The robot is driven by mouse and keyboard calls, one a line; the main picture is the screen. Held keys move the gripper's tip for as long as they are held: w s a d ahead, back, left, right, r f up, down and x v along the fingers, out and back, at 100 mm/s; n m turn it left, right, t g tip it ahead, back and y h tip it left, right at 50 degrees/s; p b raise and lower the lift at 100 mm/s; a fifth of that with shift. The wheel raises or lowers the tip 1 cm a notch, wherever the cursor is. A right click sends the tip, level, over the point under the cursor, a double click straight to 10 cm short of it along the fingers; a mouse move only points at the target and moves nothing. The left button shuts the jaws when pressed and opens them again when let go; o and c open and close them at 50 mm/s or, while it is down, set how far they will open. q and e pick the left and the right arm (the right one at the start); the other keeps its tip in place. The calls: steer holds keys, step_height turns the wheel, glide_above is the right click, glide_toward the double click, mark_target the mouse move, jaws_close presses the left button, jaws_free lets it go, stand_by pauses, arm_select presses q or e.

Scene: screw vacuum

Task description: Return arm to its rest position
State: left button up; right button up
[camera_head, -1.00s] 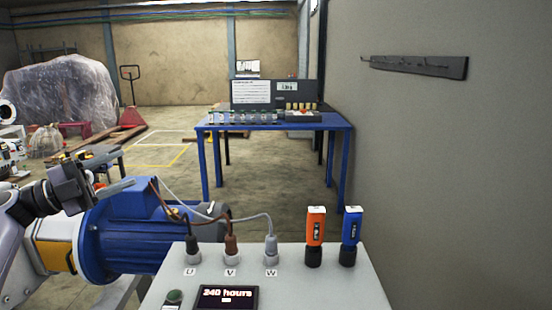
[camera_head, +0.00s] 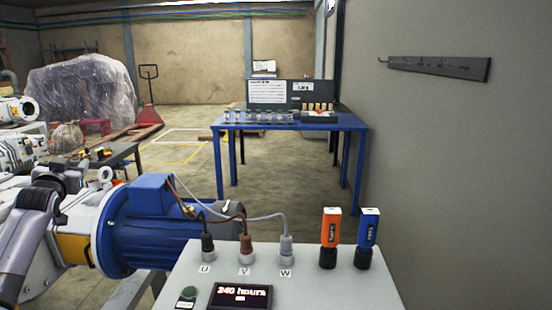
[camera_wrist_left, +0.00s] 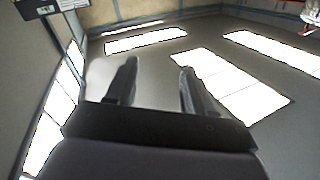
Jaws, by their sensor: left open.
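My left arm (camera_head: 28,235) is at the left edge of the head view, left of the blue motor (camera_head: 165,225). Its dark left gripper (camera_head: 78,172) is small and hard to make out there, above the motor's left end. In the left wrist view the two fingers of the left gripper (camera_wrist_left: 158,66) are apart with nothing between them. Bare grey floor with bright patches lies beyond them. My right gripper is not in view.
A grey control box (camera_head: 300,285) stands in front, with U, V, W plugs and an orange tester (camera_head: 330,230) and blue tester (camera_head: 367,230) on top. A blue table (camera_head: 290,124) stands behind. A wall is at the right. The middle floor is clear.

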arm_select(q)
steer(key=s+d+f+m+g+h, duration=0.15)
steer(key=s+d+f, duration=0.25)
steer(key=d+f, duration=0.45)
steer(key=s+d+f+m+h, duration=0.15)
steer(key=s+d+f, duration=0.35)
steer(key=f, duration=0.7)
steer(key=s+d+f+m+g+h, duration=0.1)
steer(key=s+d+f+h, duration=0.25)
steer(key=d+f, duration=0.45)
steer(key=s+d+f+g, duration=0.2)
steer(key=s+d+f, duration=0.3)
steer(key=s+f, duration=0.5)
steer(key=s+d+f+g+h, duration=0.1)
steer(key=s+d, duration=0.3)
steer(key=s, duration=0.4)
steer(key=s+d+f+g+h, duration=0.1)
steer(key=s+d, duration=0.3)
steer(key=s, duration=0.5)
steer(key=shift+h, duration=0.25)
steer(key=r+p, duration=0.4)
steer(key=shift+s, duration=0.4)
steer(key=shift+c, duration=1)
